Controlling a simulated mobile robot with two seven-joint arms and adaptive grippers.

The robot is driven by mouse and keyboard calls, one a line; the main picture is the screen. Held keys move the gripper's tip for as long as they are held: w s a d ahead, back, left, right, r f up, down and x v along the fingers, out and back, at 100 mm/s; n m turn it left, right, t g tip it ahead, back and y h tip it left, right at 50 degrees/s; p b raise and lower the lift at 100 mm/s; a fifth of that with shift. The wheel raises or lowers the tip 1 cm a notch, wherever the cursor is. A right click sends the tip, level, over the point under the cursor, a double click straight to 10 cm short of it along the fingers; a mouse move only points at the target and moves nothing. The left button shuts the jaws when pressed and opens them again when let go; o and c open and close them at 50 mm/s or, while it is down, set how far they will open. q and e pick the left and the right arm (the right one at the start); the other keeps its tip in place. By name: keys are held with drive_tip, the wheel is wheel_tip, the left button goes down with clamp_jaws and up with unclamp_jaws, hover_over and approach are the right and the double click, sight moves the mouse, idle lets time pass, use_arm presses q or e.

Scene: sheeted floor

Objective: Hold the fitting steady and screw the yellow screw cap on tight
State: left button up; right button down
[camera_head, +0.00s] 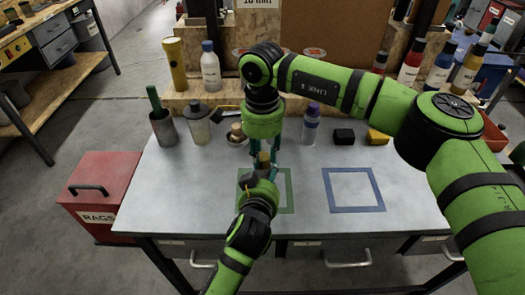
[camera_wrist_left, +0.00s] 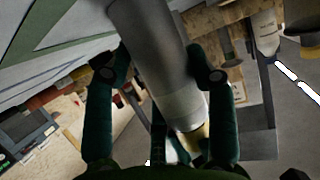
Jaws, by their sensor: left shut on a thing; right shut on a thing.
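The fitting is a grey cylinder (camera_wrist_left: 152,50) with a paler band near one end, seen in the left wrist view. My left gripper (camera_wrist_left: 160,78) is shut around it, one dark finger on each side. The yellow screw cap (camera_wrist_left: 196,138) shows at the banded end, partly hidden. In the head view, my left gripper (camera_head: 262,180) is over the green square on the table. My right gripper (camera_head: 264,160) points down from directly above, its teal fingers around the cap (camera_head: 264,157). The grippers hide most of the fitting there. The thread and any gap under the cap cannot be seen.
The grey table (camera_head: 310,215) bears an empty blue square (camera_head: 354,190) to the right. A cup, jar, bottle (camera_head: 311,125), black block (camera_head: 344,136) and yellow block (camera_head: 377,137) stand behind. A red rags box (camera_head: 102,190) is at the left.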

drive_tip(key=m, duration=0.2)
drive_tip(key=shift+m, duration=0.4)
drive_tip(key=c, duration=0.8)
unclamp_jaws()
drive_tip(key=shift+c, duration=0.9)
drive_tip(key=n, duration=0.3)
drive_tip(key=shift+n, duration=0.4)
drive_tip(key=n, duration=1.5)
drive_tip(key=shift+n, duration=0.4)
